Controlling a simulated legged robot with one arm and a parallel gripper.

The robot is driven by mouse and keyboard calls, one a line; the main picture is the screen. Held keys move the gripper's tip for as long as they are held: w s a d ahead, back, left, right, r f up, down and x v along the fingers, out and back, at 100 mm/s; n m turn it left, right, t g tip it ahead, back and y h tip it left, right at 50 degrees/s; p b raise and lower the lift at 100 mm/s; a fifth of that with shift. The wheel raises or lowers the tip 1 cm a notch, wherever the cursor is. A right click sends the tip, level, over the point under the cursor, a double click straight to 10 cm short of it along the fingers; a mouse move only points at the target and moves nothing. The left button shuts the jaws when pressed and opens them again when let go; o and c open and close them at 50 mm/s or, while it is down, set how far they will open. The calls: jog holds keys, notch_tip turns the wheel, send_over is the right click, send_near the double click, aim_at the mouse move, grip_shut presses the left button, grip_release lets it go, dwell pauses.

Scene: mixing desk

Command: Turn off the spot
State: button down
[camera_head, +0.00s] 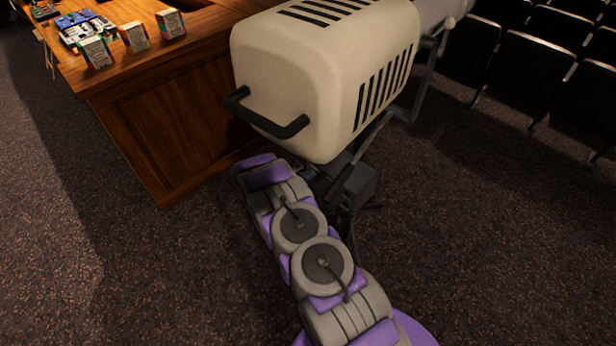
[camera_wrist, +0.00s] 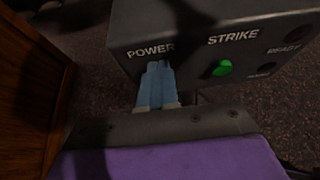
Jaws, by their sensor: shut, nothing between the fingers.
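The spot (camera_head: 320,70) is a large cream housing with black vents and a black rear handle, on a dark stand. Below it is a dark control box (camera_head: 358,188). In the wrist view the box (camera_wrist: 190,25) fills the top, with white labels POWER and STRIKE. A green switch (camera_wrist: 222,69) sits under STRIKE. My gripper (camera_wrist: 158,68) has blue fingers, shut and empty, with their tips at the box face just under POWER. Whatever control is under POWER is hidden behind the fingertips. I cannot tell whether they touch it.
A wooden desk (camera_head: 165,125) stands left of the spot, with several small boxes and a blue device (camera_head: 85,28) on it. Its side (camera_wrist: 25,90) is close at the left in the wrist view. Rows of dark seats (camera_head: 540,65) are at the upper right. Carpet is clear at front left.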

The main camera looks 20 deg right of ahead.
jog(key=p+v, duration=0.2)
jog(key=v, duration=1.1)
jog(key=shift+a+r, duration=0.2)
jog(key=shift+r, duration=0.35)
jog(key=shift+d, duration=0.25)
jog(key=shift+a, duration=0.1)
